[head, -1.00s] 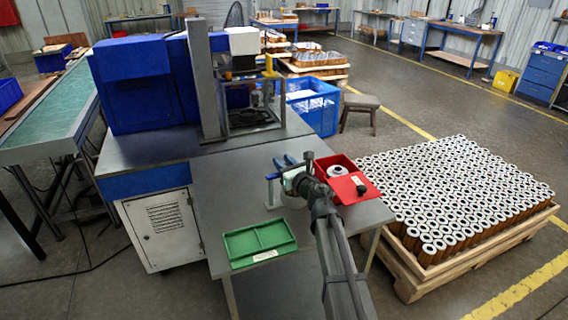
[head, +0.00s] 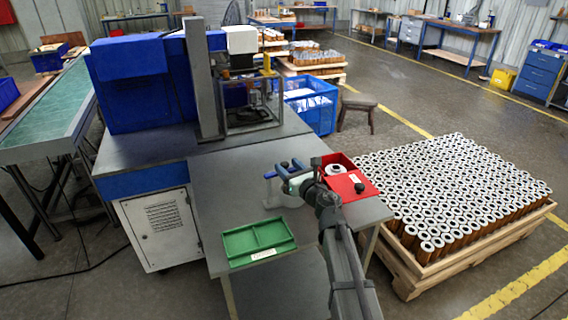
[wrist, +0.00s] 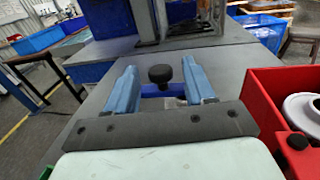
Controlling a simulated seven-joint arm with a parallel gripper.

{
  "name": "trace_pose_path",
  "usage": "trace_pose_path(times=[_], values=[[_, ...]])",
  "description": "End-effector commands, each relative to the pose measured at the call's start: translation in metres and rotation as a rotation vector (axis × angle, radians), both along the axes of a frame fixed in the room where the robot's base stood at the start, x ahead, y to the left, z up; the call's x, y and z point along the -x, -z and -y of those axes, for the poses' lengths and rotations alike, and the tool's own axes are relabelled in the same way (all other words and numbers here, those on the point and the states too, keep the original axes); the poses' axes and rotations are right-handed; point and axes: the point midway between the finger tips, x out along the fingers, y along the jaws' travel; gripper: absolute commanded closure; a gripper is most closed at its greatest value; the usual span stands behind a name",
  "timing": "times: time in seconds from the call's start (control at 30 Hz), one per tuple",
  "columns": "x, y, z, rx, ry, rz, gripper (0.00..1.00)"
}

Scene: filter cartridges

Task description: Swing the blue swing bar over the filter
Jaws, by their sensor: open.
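The blue swing bar (wrist: 150,90) lies between my finger pads in the wrist view, with a black knob (wrist: 160,74) standing up from it. In the head view, one blue end of the bar (head: 269,176) shows to the left of my gripper (head: 291,168). My gripper is open and empty, and its two light blue fingers (wrist: 161,88) stand on either side of the knob, apart from it. A pale fixture (head: 286,199) shows below the bar. I cannot make out a filter under the bar; my gripper and the bar cover that spot.
A red bin (head: 350,185) holding a white ring-shaped part (head: 333,170) stands close to the right of my gripper. A green tray (head: 258,241) lies at the front left of the grey table. Table between tray and machine (head: 240,100) is clear.

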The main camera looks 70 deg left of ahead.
Motion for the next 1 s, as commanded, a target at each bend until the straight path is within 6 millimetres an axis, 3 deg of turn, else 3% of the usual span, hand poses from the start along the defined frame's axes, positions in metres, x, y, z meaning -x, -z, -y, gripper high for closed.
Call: trace_pose_path(times=[0.03, 0.2, 0.43, 0.6, 1.0], values=[[0.0, 0.0, 0.015, 0.0, 0.0, 0.0, 0.46], [-0.005, 0.0, 0.049, 0.0, 0.002, 0.0, 0.46], [-0.012, 0.0, 0.084, 0.0, 0.001, 0.0, 0.46], [-0.013, 0.0, 0.093, 0.0, -0.001, 0.0, 0.46], [-0.013, 0.0, 0.092, 0.0, -0.001, 0.0, 0.46]])
